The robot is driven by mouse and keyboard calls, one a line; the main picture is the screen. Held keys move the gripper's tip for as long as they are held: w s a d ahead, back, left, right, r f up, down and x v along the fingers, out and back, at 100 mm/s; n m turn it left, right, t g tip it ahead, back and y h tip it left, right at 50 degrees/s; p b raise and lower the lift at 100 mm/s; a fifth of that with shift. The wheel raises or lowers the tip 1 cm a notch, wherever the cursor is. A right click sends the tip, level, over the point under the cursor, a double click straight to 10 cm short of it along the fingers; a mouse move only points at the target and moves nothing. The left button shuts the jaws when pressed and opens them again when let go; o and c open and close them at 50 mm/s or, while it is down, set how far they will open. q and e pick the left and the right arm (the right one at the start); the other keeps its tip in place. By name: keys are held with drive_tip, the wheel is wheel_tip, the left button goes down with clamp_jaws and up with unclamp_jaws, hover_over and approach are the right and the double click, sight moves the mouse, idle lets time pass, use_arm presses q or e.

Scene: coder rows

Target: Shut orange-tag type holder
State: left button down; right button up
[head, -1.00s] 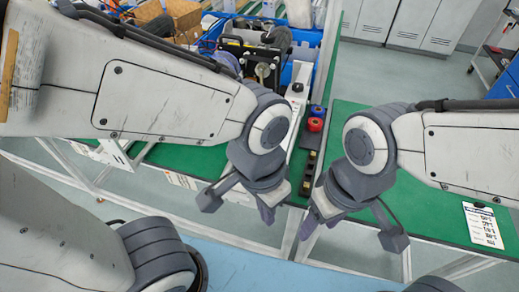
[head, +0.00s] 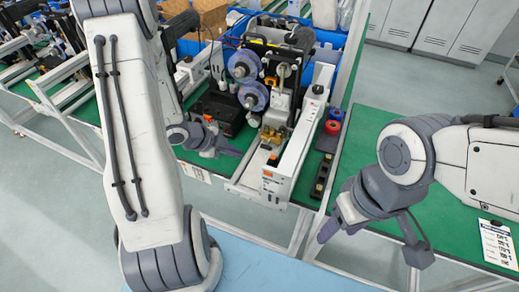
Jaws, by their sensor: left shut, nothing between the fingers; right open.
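The coder (head: 285,75) stands on the green bench with two bluish reels on its front. A brass-coloured block (head: 274,136), which looks like the type holder, sits low on it. A small orange tag (head: 271,160) shows just below the block. I cannot tell whether the holder is open or shut. My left gripper (head: 232,151) is shut and empty, left of the brass block and apart from it. My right gripper (head: 335,228) is open and empty, at the bench's front edge, to the right of the coder and well away from it.
A white rail unit (head: 296,150) with an orange label stands right of the block. A black box (head: 218,112) is behind my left gripper. Red and blue rolls (head: 333,127) lie on a dark strip at right. Green bench at far right is mostly clear.

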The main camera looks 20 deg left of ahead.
sight(270, 139)
use_arm(q)
drive_tip(key=x, duration=0.9)
drive_tip(key=shift+d+f, duration=0.3)
drive_tip(key=shift+d, duration=0.1)
drive_tip(key=w+p, duration=0.2)
drive_tip(key=shift+w+r, duration=0.35)
drive_tip(key=shift+w+p, duration=0.3)
drive_tip(key=shift+w, duration=0.4)
